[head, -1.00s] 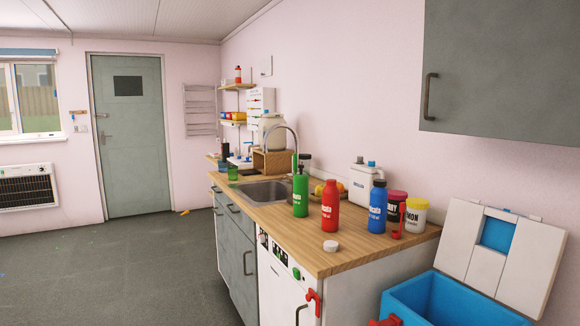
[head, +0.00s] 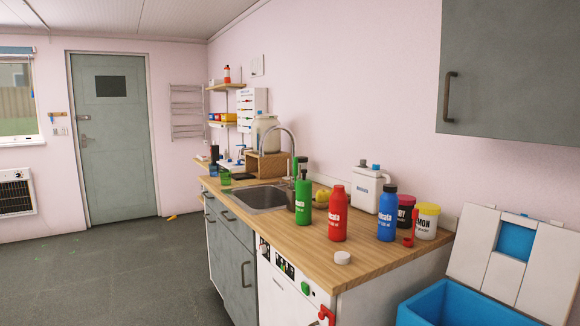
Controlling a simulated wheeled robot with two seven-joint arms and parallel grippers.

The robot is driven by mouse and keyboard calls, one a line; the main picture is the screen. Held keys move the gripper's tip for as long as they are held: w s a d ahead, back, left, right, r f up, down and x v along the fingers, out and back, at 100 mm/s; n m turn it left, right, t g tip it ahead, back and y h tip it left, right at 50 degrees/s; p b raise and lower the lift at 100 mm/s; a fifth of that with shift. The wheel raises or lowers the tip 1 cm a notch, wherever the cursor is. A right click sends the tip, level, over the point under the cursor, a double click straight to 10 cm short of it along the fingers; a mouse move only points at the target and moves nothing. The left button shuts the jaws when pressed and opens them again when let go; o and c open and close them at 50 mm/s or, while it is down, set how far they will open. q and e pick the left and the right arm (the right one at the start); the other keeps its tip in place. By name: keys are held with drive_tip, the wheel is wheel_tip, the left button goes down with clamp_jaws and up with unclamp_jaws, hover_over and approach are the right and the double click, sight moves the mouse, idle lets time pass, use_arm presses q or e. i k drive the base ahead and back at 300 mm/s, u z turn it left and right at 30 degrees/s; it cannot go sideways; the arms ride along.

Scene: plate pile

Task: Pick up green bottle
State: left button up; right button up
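The green bottle (head: 303,200) stands upright on the wooden counter (head: 290,240), beside the right edge of the sink. It has a dark cap and white lettering. A red bottle (head: 337,214) stands just to its right and a blue bottle (head: 387,213) farther right. Neither of my grippers is in the head view.
A sink (head: 257,196) with a curved tap (head: 291,150) lies left of the green bottle. A white lid (head: 343,257) lies near the counter's front edge. A white canister (head: 367,190) and tubs (head: 426,221) stand behind. An open blue cooler (head: 445,305) is at lower right.

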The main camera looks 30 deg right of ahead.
sight(303, 187)
drive_tip(key=i, duration=3.45)
drive_tip(key=z, duration=2.5)
